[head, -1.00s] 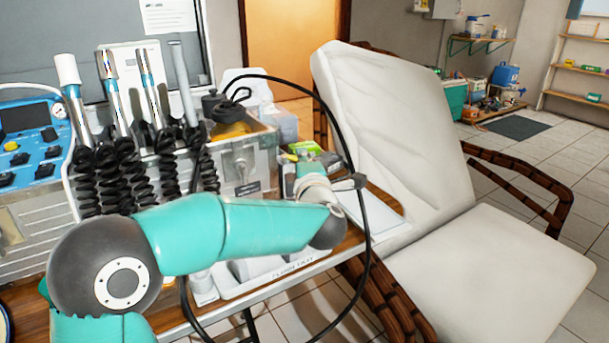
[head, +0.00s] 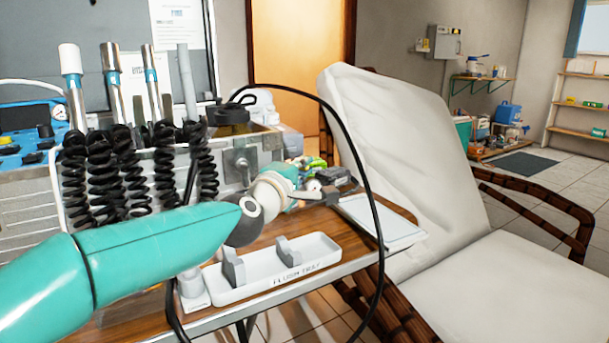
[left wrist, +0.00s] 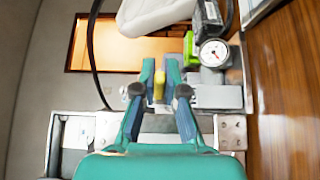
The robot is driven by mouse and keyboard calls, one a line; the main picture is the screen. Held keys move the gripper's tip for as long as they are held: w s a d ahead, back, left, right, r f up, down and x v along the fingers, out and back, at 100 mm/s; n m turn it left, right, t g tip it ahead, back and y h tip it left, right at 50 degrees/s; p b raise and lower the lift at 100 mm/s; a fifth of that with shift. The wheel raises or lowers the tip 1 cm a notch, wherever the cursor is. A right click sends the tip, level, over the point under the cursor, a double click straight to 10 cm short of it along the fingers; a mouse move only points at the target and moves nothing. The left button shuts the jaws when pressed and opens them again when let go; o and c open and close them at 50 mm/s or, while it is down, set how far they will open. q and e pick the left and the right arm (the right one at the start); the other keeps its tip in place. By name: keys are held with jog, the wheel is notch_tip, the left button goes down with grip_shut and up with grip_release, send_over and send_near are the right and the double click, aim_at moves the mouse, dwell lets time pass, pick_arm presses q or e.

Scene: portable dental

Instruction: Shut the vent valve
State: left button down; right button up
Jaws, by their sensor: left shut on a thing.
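In the left wrist view my left gripper (left wrist: 159,88) has its two teal fingers closed on a small yellow lever (left wrist: 159,84), which I take for the vent valve's handle. A round white pressure gauge (left wrist: 213,52) and a bright green part (left wrist: 190,50) are just right of the fingers. The valve body is mostly hidden behind the fingers. In the head view my left arm reaches in from the left, and its hand (head: 292,195) is beside the metal unit, partly hidden by its own wrist. My right gripper is not in view.
A white flush tray (head: 275,285) lies on the wooden bench top below my arm. Coiled black hoses (head: 105,175) hang at the left. A black cable (head: 372,230) loops beside the hand. A pale tray (head: 385,222) and the reclined white chair (head: 400,150) are at the right.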

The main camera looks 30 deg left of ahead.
pick_arm(q)
jog(key=shift+w+d+f, duration=0.1)
jog(key=shift+f, duration=0.2)
jog(key=c, duration=1.3)
grip_release()
jog(key=shift+o, duration=0.4)
jog(key=shift+r, duration=0.15)
jog(key=s+d, duration=0.1)
jog(key=s, duration=1.1)
jog(key=shift+o, duration=0.2)
